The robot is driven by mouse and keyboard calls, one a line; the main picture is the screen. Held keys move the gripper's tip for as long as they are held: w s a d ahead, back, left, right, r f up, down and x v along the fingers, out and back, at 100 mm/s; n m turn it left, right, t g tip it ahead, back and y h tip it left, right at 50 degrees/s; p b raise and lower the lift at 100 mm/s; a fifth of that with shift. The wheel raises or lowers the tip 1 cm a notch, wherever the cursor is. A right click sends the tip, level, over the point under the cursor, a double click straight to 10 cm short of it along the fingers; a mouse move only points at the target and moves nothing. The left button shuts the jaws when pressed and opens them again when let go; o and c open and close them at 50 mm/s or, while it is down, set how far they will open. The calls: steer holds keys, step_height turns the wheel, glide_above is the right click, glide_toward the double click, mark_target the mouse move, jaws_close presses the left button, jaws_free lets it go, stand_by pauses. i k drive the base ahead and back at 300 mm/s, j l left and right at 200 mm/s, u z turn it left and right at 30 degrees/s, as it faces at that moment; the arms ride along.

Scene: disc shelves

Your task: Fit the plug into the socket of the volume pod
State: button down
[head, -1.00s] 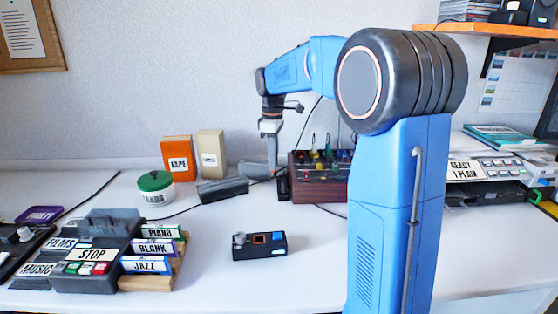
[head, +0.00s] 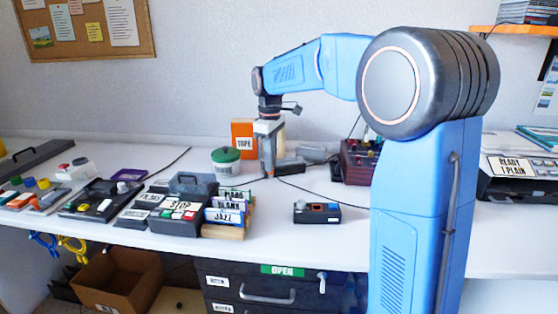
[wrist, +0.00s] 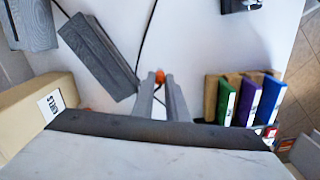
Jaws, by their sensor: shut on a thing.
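The volume pod appears to be the small dark box with blue and orange parts (head: 317,211) near the front of the desk in the head view; I cannot make out its socket. My gripper (head: 267,172) points down above the desk, left of and behind this box. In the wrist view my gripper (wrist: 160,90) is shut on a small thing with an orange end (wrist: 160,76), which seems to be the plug. The fingers hide most of it. A black cable (wrist: 147,35) runs away close to the fingertips.
The green-lidded jar (head: 226,160) and orange box (head: 243,136) stand to the left. A rack of cases (wrist: 212,98) shows in the wrist view. Desk around the dark box is clear.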

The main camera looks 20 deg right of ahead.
mark_target(316, 212)
steer(key=k+l+u, duration=0.1)
steer(key=l, duration=0.3)
steer(key=k+l+u, duration=0.25)
steer(key=k+l, duration=0.2)
steer(key=l, duration=0.25)
